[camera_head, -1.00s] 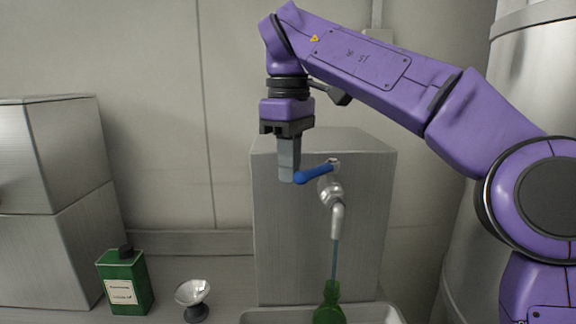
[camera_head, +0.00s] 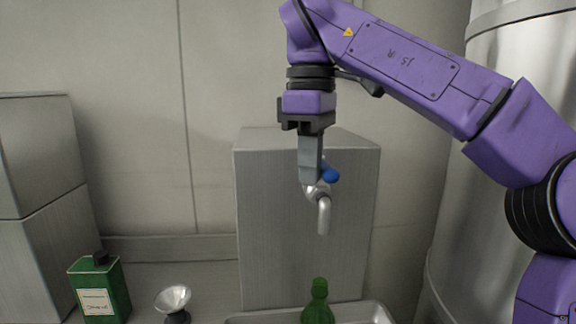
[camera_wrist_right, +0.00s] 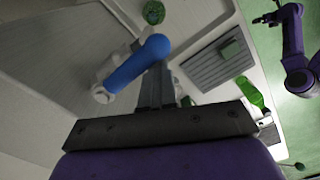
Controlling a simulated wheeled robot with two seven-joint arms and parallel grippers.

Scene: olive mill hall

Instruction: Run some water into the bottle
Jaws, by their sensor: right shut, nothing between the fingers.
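The green bottle (camera_head: 318,305) stands upright below the tap spout (camera_head: 323,215), with a gap between its mouth and the spout. No water stream shows. The tap's blue lever (camera_head: 331,173) is partly behind my right gripper (camera_head: 310,180). The blue lever also shows in the right wrist view (camera_wrist_right: 138,62), close beside the fingers (camera_wrist_right: 155,88). My right gripper is shut and empty, pointing down at the tap; whether it touches the lever I cannot tell. My left gripper (camera_wrist_right: 263,19) appears small in the wrist view, its opening unclear. The water level in the bottle cannot be made out.
The tap is on a grey metal box (camera_head: 270,220). A shallow metal basin (camera_head: 372,311) lies below. A green tin (camera_head: 100,290) and a small metal cup-shaped thing (camera_head: 173,298) stand left on the counter. Steel boxes (camera_head: 35,200) fill the far left; a large steel cylinder (camera_head: 475,190) is right.

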